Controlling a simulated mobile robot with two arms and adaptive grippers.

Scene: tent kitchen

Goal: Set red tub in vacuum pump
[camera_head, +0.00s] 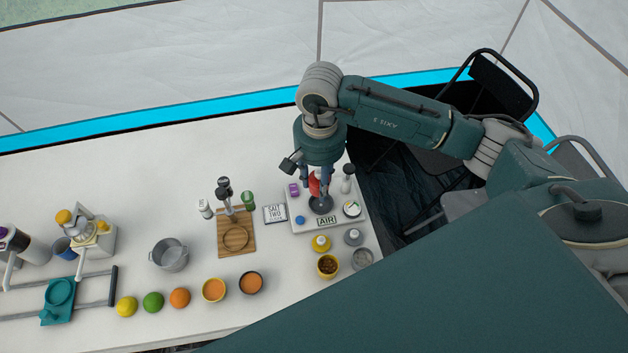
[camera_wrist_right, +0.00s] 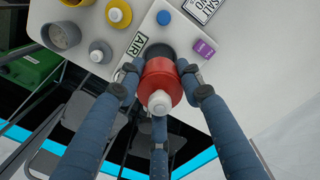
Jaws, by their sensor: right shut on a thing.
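My right gripper (camera_head: 316,184) is shut on the red tub (camera_head: 314,186), which shows between its fingers. In the right wrist view the tub (camera_wrist_right: 161,82) is red with a white knob on top, and the fingers (camera_wrist_right: 156,75) close around it. The vacuum pump (camera_head: 338,213) is a white base labelled AIR with a dark round seat (camera_head: 321,205), below the tub. In the wrist view part of the dark seat (camera_wrist_right: 160,50) shows just past the tub. I cannot tell whether the tub touches the seat. My left gripper is not in view.
Yellow and grey lidded pots are in front.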

